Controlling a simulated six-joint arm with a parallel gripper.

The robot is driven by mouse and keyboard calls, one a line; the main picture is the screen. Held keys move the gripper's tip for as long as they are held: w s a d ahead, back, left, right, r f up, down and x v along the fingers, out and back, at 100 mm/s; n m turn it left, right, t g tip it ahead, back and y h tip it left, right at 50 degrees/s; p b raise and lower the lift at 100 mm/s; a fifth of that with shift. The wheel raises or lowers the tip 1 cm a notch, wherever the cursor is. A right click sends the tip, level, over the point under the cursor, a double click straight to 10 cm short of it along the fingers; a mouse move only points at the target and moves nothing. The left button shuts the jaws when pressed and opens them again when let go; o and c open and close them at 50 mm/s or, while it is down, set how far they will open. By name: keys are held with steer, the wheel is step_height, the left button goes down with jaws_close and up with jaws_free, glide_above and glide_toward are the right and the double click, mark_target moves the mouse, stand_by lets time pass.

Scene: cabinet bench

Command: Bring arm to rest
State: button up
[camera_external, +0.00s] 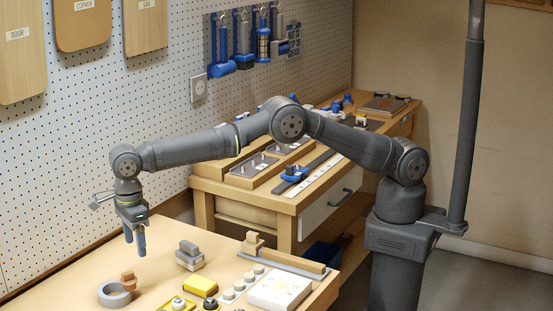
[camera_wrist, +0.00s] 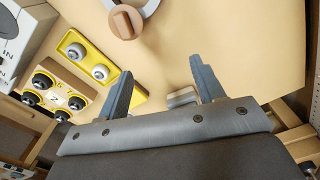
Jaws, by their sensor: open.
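My gripper (camera_external: 135,238) hangs pointing down above the left part of the light wooden bench top (camera_external: 75,285). Its two blue-grey fingers are apart in the wrist view (camera_wrist: 163,85), with nothing held between them. The arm stretches left from its base at the right, with its elbow raised.
A yellow block (camera_external: 200,286), a white box (camera_external: 279,290) and a rail with a wooden bar (camera_external: 285,258) occupy the bench's right side. A pegboard wall (camera_external: 160,90) stands behind. A second cabinet bench (camera_external: 245,200) holds trays and tools. Bare bench top lies at the left.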

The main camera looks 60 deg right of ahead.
steer(key=w+d+r+n, duration=0.15)
steer(key=w+d, duration=0.25)
steer(key=d, duration=0.5)
steer(key=w+d+r, duration=0.2)
steer(key=w+d, duration=0.1)
steer(key=d, duration=0.6)
steer(key=s+d+f+n, duration=0.1)
steer(key=d+f+n, duration=0.15)
steer(key=d, duration=1.85)
steer(key=shift+m, duration=0.3)
steer(key=a+f, duration=0.2)
steer(key=a, duration=0.1)
steer(key=a+f, duration=0.2)
steer(key=a, duration=0.2)
steer(key=a+f, duration=0.2)
steer(key=a, duration=0.2)
steer(key=shift+s+a+f, duration=0.15)
steer(key=shift+s+f, duration=0.15)
steer(key=shift+a+f, duration=0.25)
steer(key=shift+a, duration=0.2)
